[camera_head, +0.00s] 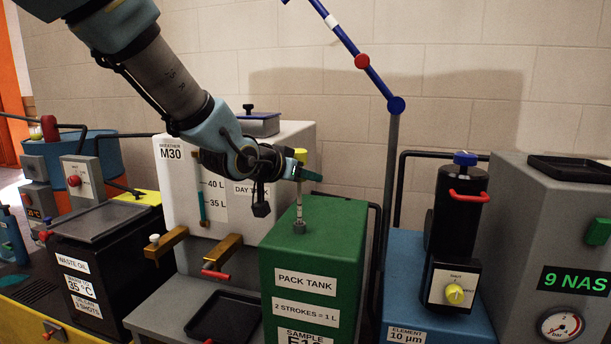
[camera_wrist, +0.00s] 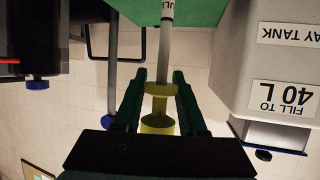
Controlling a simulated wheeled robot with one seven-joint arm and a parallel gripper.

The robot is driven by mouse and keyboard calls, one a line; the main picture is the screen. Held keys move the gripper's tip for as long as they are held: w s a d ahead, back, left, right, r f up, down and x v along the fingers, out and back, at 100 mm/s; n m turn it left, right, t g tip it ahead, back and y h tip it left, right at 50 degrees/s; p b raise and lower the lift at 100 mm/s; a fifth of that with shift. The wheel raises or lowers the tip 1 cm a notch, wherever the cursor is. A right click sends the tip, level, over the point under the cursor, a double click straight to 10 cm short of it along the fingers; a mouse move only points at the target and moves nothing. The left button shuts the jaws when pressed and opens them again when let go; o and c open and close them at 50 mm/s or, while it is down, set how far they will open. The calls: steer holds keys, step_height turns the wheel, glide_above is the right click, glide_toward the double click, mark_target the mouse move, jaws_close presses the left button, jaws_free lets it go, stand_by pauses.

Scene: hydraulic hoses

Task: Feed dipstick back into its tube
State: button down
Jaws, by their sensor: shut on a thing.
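The dipstick (camera_head: 299,203) is a thin pale rod with a yellow handle (camera_head: 300,155), upright above the green pack tank (camera_head: 325,232). Its lower part meets a short dark tube collar (camera_head: 299,228) on the tank top; I cannot tell how deep the tip is. My gripper (camera_head: 301,174) is shut on the dipstick just below the handle top. In the wrist view, the green fingers of my gripper (camera_wrist: 159,88) flank the yellow handle (camera_wrist: 158,124), and the rod (camera_wrist: 165,50) with dark lettering runs to the top edge. The tube mouth is outside that view.
The white day tank (camera_head: 222,215) stands behind left, with brass taps and a black tray (camera_head: 222,318) in front. A blue filter unit (camera_head: 420,270) with a black cylinder stands right. A blue jointed arm on a grey post (camera_head: 391,165) rises behind the pack tank.

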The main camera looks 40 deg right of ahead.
steer(key=shift+f+b, duration=4.2)
steer(key=shift+f, duration=0.8)
steer(key=shift+c, duration=2)
jaws_free()
steer(key=shift+a, duration=0.1)
steer(key=p+v, duration=0.2)
steer(key=v, duration=0.7)
steer(key=shift+a+r, duration=0.1)
steer(key=shift+r, duration=0.1)
steer(key=shift+s+a+r, duration=0.15)
steer(key=shift+s+a, duration=0.1)
steer(key=shift+a, duration=0.35)
